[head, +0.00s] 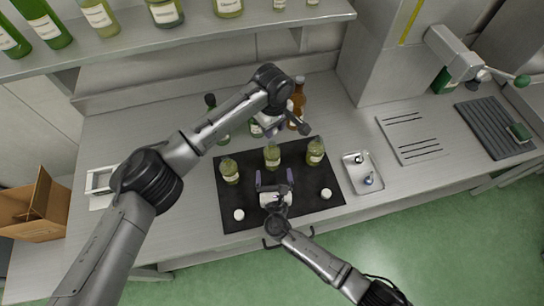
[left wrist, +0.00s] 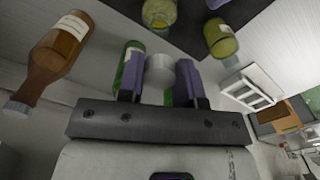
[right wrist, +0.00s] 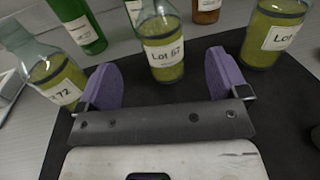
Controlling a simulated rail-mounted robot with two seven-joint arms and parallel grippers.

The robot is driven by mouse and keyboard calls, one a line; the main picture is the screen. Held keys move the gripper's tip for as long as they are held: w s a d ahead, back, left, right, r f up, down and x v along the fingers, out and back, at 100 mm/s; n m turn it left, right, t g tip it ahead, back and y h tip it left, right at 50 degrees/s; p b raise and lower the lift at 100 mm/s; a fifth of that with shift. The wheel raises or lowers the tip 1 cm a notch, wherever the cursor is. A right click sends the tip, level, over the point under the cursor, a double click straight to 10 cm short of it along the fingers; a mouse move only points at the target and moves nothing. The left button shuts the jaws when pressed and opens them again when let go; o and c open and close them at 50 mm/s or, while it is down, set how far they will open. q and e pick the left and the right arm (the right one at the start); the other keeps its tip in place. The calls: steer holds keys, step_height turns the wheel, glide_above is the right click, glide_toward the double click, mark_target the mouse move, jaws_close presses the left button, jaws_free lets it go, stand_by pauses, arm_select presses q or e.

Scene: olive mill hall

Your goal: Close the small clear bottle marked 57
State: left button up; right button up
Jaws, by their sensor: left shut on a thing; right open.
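Three small clear bottles with green-yellow contents stand upright on a black mat (head: 285,209). The middle bottle (head: 272,157) shows in the right wrist view (right wrist: 163,50) with a label like "Lot 67" or "57"; its first digit is unclear. The left bottle (head: 230,171) has a label ending in 72 (right wrist: 58,78). The right bottle (head: 316,152) has a cut-off number. My left gripper (head: 298,122) is shut on a pale grey round cap (left wrist: 160,70), behind the bottles. My right gripper (head: 274,178) is open in front of the middle bottle, apart from it.
White caps lie on the mat at front left (head: 239,214) and right (head: 326,193). Brown (head: 298,98) and green bottles (left wrist: 133,62) stand behind the mat. A metal tray (head: 349,177) with small items is at right. A bottle shelf (head: 200,32) overhangs the back.

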mark_target(273, 161)
steer(key=shift+w+a, duration=0.15)
steer(key=shift+w, duration=1.55)
steer(key=shift+w+a, duration=0.1)
steer(key=shift+w, duration=1.6)
steer(key=shift+c, duration=0.2)
steer(key=c, duration=1.3)
arm_select(q)
steer(key=shift+f, duration=2.6)
steer(key=shift+d+f, duration=0.1)
steer(key=shift+f, duration=0.75)
steer(key=shift+f, duration=0.55)
